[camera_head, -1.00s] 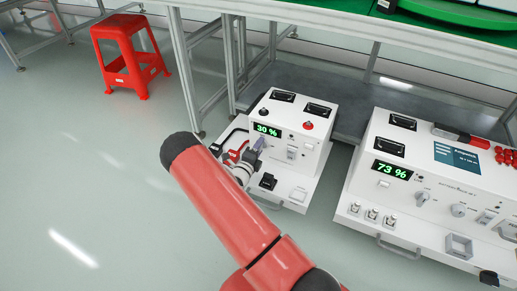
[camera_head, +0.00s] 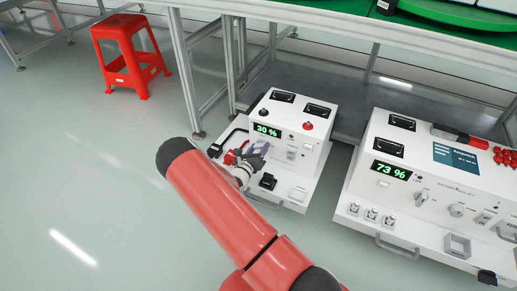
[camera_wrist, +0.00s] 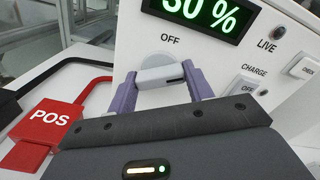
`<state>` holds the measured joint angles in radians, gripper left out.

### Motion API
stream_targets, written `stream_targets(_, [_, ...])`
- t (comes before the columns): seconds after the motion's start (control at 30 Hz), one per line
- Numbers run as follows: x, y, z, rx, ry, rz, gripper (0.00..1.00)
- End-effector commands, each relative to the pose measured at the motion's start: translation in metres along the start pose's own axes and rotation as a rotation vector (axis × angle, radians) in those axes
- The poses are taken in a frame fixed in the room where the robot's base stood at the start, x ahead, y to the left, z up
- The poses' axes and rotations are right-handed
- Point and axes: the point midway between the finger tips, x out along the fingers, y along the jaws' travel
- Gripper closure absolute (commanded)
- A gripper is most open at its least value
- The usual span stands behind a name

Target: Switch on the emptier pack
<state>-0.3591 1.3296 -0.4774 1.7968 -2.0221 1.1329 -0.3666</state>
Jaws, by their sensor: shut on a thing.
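The left pack (camera_head: 311,121) is a white unit whose green display (camera_head: 267,130) reads 30 %. The right pack (camera_head: 443,186) is larger and its display (camera_head: 391,170) reads 73 %. My gripper (camera_head: 262,150) is at the front of the left pack. In the wrist view, the purple fingers of my gripper (camera_wrist: 160,86) are shut on a grey rotary knob (camera_wrist: 158,74) below the 30 % display. The knob's bar lies roughly sideways between the fingers, with the word OFF above it. The LIVE lamp (camera_wrist: 278,32) looks grey and unlit. The head view hides most of the knob.
A red POS plug or block (camera_wrist: 48,120) and cables lie beside the knob. A CHARGE switch (camera_wrist: 243,86) marked OFF is to its right. A red stool (camera_head: 126,60) stands at the back left.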

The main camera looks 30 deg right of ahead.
Motion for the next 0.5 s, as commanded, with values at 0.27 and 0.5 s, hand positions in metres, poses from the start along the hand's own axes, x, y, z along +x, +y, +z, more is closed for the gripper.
stream_targets(0.27, [-0.0004, 0.0007, 0.0000, 0.246, 0.000, 0.001, 0.72])
stream_targets(0.5, [-0.0002, 0.0006, -0.0002, 0.410, 0.000, 0.001, 0.72])
